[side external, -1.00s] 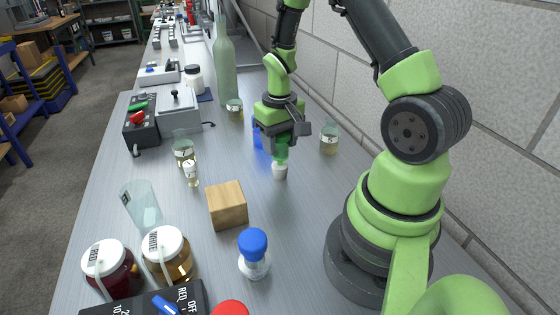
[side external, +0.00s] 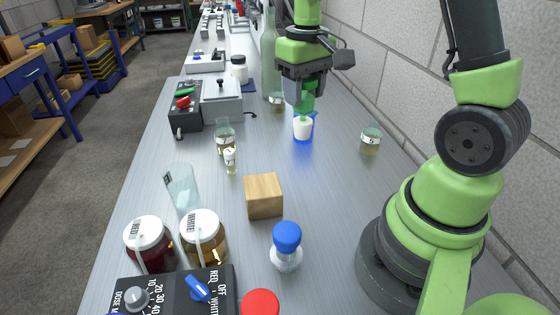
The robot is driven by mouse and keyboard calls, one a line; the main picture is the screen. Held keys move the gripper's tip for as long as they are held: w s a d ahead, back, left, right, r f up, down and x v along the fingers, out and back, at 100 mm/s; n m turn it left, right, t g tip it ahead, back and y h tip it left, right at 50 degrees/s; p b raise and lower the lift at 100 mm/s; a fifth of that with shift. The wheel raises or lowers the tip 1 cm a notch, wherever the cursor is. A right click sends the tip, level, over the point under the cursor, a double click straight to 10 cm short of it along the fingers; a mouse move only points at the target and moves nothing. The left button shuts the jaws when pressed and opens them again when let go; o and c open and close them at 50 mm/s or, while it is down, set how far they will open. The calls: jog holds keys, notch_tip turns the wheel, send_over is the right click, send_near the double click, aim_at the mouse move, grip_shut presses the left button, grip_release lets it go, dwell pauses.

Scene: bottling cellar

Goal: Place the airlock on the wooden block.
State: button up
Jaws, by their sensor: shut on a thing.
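My gripper (side external: 304,108) is at the back middle of the bench, pointing down, with its fingers shut on the airlock. The airlock shows as a small white piece (side external: 303,129) below the green fingertips; its upper part is hidden by them. A blue patch (side external: 303,138) lies behind and around the white piece; I cannot tell whether they touch. The wooden block (side external: 264,196) is a plain light-brown cube nearer the camera, to the lower left of my gripper. Its top is bare.
A blue-capped bottle (side external: 286,247) stands in front of the block. A labelled flask (side external: 371,139) stands right. A tall green bottle (side external: 269,60) rises behind.

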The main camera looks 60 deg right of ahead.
jog(key=w+a+r+n, duration=0.2)
jog(key=a+r+n, duration=0.25)
jog(key=a, duration=0.65)
notch_tip(320, 180, down, 10)
jog(key=shift+n, duration=0.45)
jog(key=shift+a+f, duration=0.1)
jog(key=o, duration=1.2)
jog(key=shift+f, duration=0.1)
